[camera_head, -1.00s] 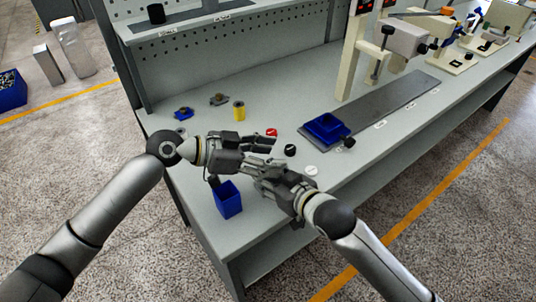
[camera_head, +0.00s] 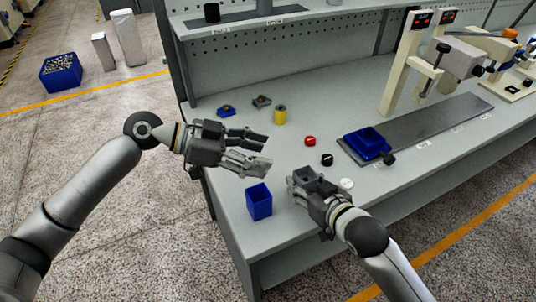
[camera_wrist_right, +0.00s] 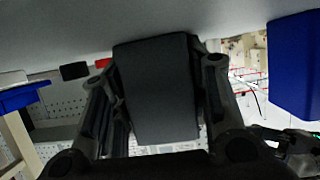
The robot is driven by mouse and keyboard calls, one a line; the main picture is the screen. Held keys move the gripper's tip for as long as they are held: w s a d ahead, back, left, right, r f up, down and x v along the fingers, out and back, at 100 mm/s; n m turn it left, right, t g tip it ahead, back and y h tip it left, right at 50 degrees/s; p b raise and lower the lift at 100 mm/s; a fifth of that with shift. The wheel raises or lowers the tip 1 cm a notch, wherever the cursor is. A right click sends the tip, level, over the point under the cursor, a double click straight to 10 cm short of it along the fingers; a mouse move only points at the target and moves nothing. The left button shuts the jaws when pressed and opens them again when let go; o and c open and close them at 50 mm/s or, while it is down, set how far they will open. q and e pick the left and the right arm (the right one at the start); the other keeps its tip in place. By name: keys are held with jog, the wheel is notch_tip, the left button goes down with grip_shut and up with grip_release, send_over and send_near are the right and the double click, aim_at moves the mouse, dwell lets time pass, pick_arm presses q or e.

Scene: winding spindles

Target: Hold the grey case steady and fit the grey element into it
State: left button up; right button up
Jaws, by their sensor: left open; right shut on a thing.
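A dark grey block, which looks like the grey case (camera_head: 305,174), is held in my right gripper (camera_head: 307,180) above the front of the table. The right wrist view shows the case (camera_wrist_right: 156,90) between both fingers. My left gripper (camera_head: 267,152) is open and empty, to the left of and above the case in the head view, apart from it. A small grey piece (camera_head: 262,101), probably the grey element, lies toward the back left of the table. Its details are too small to tell.
A blue-and-dark piece (camera_head: 226,110) and a yellow cylinder (camera_head: 280,115) lie near the grey piece. A blue box (camera_head: 259,202) stands at the front left. Red (camera_head: 310,141), black (camera_head: 327,160) and white (camera_head: 347,184) caps and a blue tray (camera_head: 366,143) are to the right.

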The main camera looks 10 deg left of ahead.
dwell(0.3)
jog(key=o, duration=1.1)
